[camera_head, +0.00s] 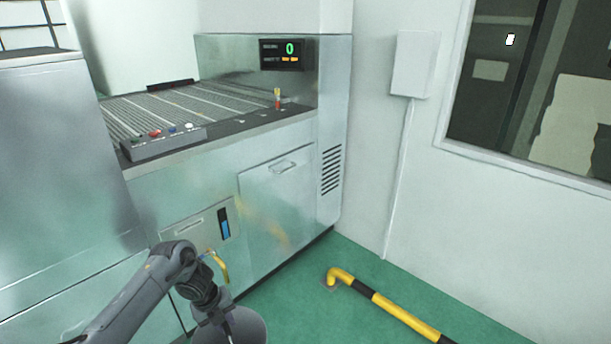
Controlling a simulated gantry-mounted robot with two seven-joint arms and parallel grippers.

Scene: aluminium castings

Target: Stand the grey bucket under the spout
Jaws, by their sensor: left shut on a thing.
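The grey bucket (245,328) is at the bottom edge of the head view, cut off by the frame, so its base is hidden. My left gripper (212,308) comes in from the lower left and is shut on the bucket near its top. Its fingertips are hard to make out against the grey. A curved yellow spout (222,267) shows at the lower front of the metal machine, just behind and above my left gripper. The bucket appears in front of and below it; I cannot tell whether its mouth is directly underneath. My right gripper is not in view.
The metal machine (280,205) fills the left and middle, with a ribbed top and a display reading 0. A yellow and black floor rail (385,303) lies to the right of the bucket. Green floor (300,310) is clear between them. A white wall with a window stands at right.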

